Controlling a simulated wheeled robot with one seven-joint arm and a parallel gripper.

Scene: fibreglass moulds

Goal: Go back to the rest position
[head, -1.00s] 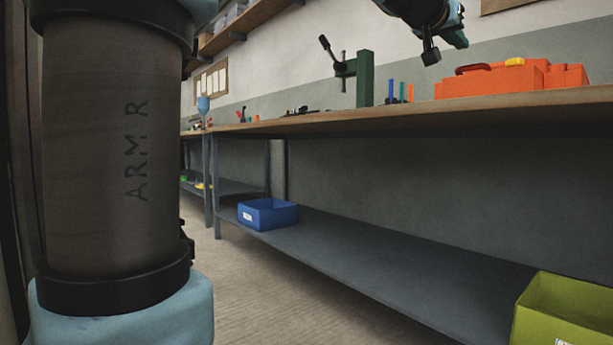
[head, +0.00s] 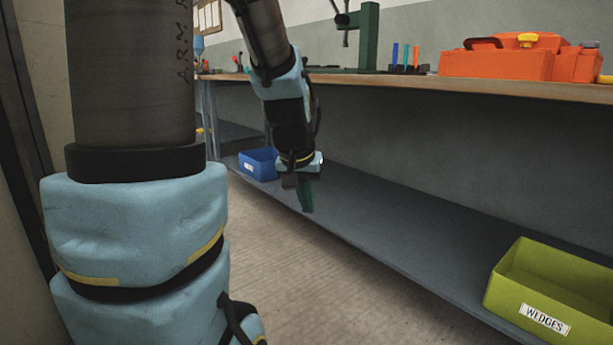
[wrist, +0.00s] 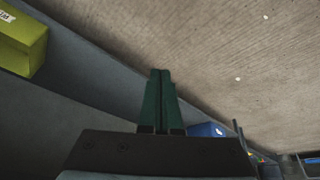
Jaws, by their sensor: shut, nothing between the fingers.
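My gripper (head: 305,193) hangs at the end of my arm, pointing down, in front of the bench and the edge of its lower shelf in the head view. Its green fingers are together with nothing between them. In the wrist view the fingers (wrist: 161,98) lie side by side over the shelf edge and floor. The gripper is apart from the bins.
A green bin labelled WEDGES (head: 546,290) and a blue bin (head: 258,163) stand on the lower shelf (head: 400,215). An orange toolbox (head: 497,62) and a green press (head: 369,38) are on the bench top (head: 425,84). The floor (head: 290,270) is clear.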

